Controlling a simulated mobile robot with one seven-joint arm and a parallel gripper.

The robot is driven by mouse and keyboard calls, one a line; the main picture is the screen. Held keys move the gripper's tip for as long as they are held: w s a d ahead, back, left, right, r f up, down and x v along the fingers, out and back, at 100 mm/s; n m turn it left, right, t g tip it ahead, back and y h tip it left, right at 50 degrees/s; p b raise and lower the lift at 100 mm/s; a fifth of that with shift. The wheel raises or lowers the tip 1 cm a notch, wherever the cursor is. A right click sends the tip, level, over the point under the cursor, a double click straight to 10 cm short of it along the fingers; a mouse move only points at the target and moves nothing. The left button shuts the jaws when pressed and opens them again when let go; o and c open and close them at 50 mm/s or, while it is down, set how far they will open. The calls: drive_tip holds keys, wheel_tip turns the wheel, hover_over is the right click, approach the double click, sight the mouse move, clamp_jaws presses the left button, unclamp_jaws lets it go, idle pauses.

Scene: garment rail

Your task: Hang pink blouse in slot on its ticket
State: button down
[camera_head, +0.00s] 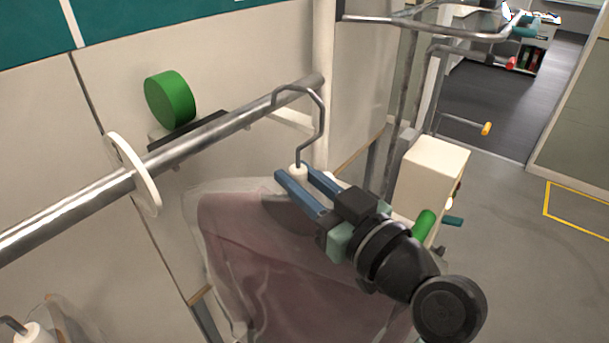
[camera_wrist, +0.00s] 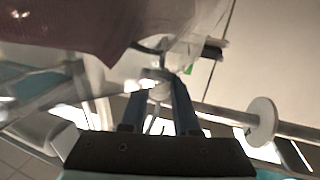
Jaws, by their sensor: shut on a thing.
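The pink blouse (camera_head: 260,260) hangs in a clear cover below my gripper in the head view. In the wrist view the blouse (camera_wrist: 75,22) fills the upper left. My gripper (camera_head: 297,174) is shut on the white neck of its hanger, just under the metal hook (camera_head: 321,120). The wrist view shows the white neck (camera_wrist: 158,88) between the two blue fingers. The hook's open end is at the metal rail (camera_head: 210,138), near its far end. I cannot tell whether the hook rests on the rail. No ticket can be read.
A white divider disc (camera_head: 132,175) sits on the rail left of the hook. A green round marker (camera_head: 170,99) is on the wall behind. Another covered hanger (camera_head: 28,332) shows at the lower left. A cream box (camera_head: 430,175) and metal racks stand at the right.

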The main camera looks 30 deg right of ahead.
sight(255, 191)
drive_tip(key=w+a, duration=0.2)
drive_tip(key=w, duration=0.1)
drive_tip(key=w+a, duration=0.1)
drive_tip(key=w, duration=0.1)
drive_tip(key=shift+w+a+p, duration=0.25)
drive_tip(key=shift+a+p, duration=0.1)
drive_tip(key=shift+p, duration=0.05)
drive_tip(key=shift+w+a+f+b, duration=0.25)
drive_tip(key=shift+w+f+b, duration=0.1)
drive_tip(key=shift+w+f, duration=0.1)
drive_tip(key=shift+f+b, duration=0.8)
drive_tip(key=shift+b, duration=0.05)
drive_tip(key=shift+s, duration=0.1)
drive_tip(key=c, duration=0.6)
unclamp_jaws()
